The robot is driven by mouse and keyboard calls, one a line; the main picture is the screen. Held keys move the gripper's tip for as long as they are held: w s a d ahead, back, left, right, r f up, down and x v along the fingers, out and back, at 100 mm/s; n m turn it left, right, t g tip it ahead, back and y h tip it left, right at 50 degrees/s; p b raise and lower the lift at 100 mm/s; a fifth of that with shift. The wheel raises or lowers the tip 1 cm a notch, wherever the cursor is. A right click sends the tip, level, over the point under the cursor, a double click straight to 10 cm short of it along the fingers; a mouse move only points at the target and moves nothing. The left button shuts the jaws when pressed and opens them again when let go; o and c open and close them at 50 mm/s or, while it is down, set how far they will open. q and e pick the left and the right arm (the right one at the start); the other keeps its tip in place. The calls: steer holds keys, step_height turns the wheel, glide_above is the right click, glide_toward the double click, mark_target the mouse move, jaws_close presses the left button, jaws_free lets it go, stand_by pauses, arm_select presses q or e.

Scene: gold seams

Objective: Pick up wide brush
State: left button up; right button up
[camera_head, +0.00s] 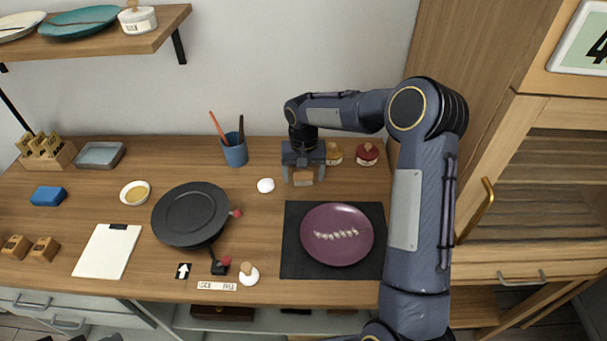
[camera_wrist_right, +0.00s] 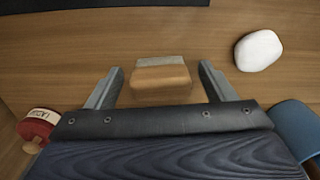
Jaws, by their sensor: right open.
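The wide brush (camera_head: 303,179) lies on the wooden workbench near the back, a short tan block. In the right wrist view the brush (camera_wrist_right: 160,78) shows a wooden body and a pale grey strip along its far edge. My right gripper (camera_head: 303,174) is over it, pointing down. In the right wrist view the right gripper (camera_wrist_right: 161,68) is open, one finger on each side of the brush, with a visible gap on both sides. The brush appears to rest on the bench. My left gripper is not seen.
Near the gripper are a white lump (camera_head: 265,185), a blue cup (camera_head: 234,150) with sticks and a red-lidded jar (camera_head: 367,153). A purple plate (camera_head: 337,235) lies on a dark mat (camera_head: 294,262) in front. A black turntable (camera_head: 190,214) stands left.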

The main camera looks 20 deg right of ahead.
steer(key=shift+f, duration=0.15)
steer(key=c, duration=1.1)
steer(key=shift+o, duration=0.2)
steer(key=shift+r, duration=0.7)
steer(key=s+a+r+b, duration=0.1)
steer(key=s+a+r, duration=0.1)
steer(key=a+r, duration=0.4)
steer(key=s+a+r+b, duration=0.1)
steer(key=s+a+r, duration=0.1)
steer(key=a+r, duration=0.3)
steer(key=shift+s+a+r+b, duration=0.35)
steer(key=shift+a+b, duration=0.05)
steer(key=shift+a, duration=0.75)
